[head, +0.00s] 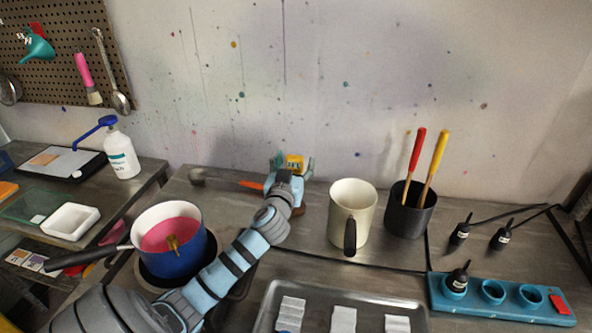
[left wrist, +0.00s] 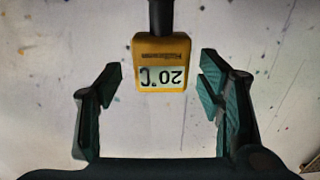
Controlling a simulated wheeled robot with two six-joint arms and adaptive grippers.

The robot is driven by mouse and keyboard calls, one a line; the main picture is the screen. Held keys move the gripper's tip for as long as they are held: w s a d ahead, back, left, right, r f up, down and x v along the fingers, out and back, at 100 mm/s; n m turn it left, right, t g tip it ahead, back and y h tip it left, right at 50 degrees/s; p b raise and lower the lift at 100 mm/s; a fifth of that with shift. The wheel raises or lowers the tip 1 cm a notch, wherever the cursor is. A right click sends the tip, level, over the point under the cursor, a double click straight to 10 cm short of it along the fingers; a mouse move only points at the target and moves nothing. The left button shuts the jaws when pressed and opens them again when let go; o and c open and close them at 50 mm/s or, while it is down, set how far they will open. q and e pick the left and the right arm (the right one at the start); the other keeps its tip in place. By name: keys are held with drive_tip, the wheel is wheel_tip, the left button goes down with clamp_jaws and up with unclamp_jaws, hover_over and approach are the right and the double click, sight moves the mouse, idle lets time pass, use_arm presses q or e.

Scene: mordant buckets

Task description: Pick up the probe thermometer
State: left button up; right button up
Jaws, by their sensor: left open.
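The probe thermometer (head: 295,160) is a small yellow unit near the back wall, partly hidden by my left gripper (head: 293,165). In the left wrist view the thermometer (left wrist: 162,50) shows its yellow body, an upside-down "20°C" display and a black part running off the top edge. My left gripper (left wrist: 160,95) is open, with one dark green finger on each side of the body. Gaps show on both sides, so the fingers do not appear to touch it. My right gripper is not in view.
A blue pot (head: 182,260) with pink liquid stands left of my arm. A cream jug (head: 352,205) and a dark pot (head: 408,212) with red and yellow handles stand to the right. A metal tray (head: 372,297) and blue bottle rack (head: 480,305) are in front.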

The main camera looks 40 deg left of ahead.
use_arm(q)
drive_tip(key=shift+s+r, duration=0.1)
drive_tip(key=c, duration=1.2)
